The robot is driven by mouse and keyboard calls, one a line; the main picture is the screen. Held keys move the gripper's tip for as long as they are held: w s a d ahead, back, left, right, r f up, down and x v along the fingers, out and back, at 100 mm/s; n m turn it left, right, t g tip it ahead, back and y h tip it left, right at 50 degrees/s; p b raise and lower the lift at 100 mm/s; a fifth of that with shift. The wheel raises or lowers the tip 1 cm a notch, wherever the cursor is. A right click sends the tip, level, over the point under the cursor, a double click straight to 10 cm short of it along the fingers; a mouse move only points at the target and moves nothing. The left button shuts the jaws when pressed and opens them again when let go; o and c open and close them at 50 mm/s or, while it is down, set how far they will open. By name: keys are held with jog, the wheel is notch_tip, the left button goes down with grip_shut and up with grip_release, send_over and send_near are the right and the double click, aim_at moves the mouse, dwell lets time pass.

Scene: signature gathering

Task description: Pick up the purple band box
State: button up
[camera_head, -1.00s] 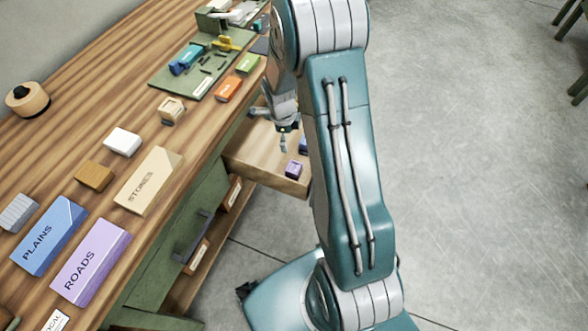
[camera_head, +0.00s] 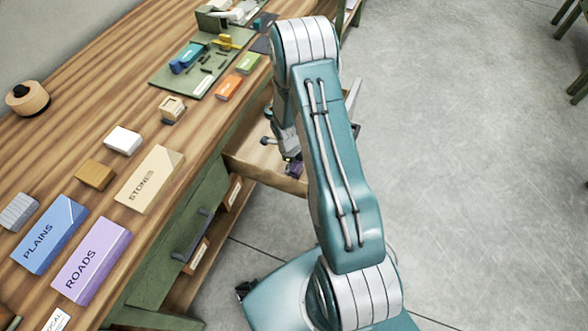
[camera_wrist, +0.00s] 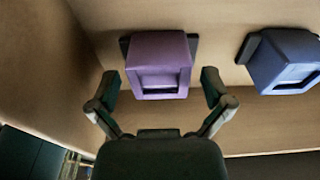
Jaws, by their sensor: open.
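The purple band box (camera_wrist: 158,60) is a small purple block with a light label in a dark frame. It sits in the open wooden drawer (camera_head: 257,170), on a dark flat piece in the wrist view. In the head view the box (camera_head: 293,168) is mostly hidden by my arm. My gripper (camera_wrist: 160,88) is open, with one finger on each side of the box's near part. I cannot tell whether the fingers touch it. In the head view my gripper is down in the drawer and largely hidden.
A blue box (camera_wrist: 286,62) stands right of the purple one in the drawer, with a gap between. The drawer's wall (camera_wrist: 45,65) is at left. The workbench beside the drawer holds a lilac ROADS block (camera_head: 92,262), a blue PLAINS block (camera_head: 48,236) and a STONES block (camera_head: 150,180).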

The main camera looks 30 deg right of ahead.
jog(key=shift+f, duration=0.5)
jog(key=shift+c, duration=0.3)
jog(key=c, duration=1)
jog(key=shift+c, duration=0.2)
